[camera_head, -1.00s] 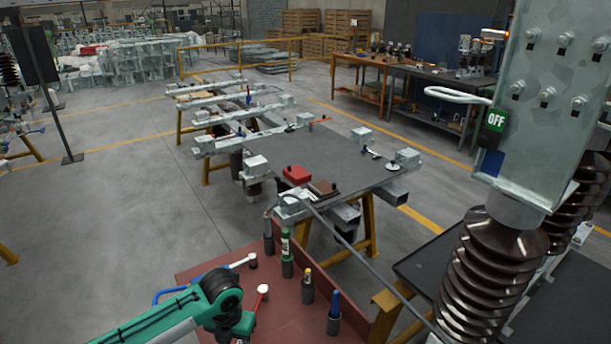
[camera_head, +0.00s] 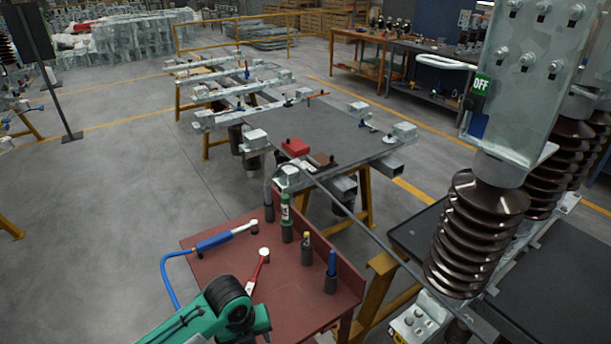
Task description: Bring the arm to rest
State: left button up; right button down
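A green and black arm of mine (camera_head: 225,308) comes in at the bottom of the picture, left of centre. Its dark rounded joint shows in front of the red tool table (camera_head: 285,308). The arm's lower end is cut off by the bottom edge. No gripper fingers show, so neither of my grippers is in view. I cannot tell whether they are open or shut.
A blue-handled tool (camera_head: 225,238) with a blue hose and a red ratchet (camera_head: 258,270) lie on the red table. Several upright tools stand along its edge. Brown insulators (camera_head: 470,235) hang at the right. A dark workbench (camera_head: 345,140) stands behind; open floor lies left.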

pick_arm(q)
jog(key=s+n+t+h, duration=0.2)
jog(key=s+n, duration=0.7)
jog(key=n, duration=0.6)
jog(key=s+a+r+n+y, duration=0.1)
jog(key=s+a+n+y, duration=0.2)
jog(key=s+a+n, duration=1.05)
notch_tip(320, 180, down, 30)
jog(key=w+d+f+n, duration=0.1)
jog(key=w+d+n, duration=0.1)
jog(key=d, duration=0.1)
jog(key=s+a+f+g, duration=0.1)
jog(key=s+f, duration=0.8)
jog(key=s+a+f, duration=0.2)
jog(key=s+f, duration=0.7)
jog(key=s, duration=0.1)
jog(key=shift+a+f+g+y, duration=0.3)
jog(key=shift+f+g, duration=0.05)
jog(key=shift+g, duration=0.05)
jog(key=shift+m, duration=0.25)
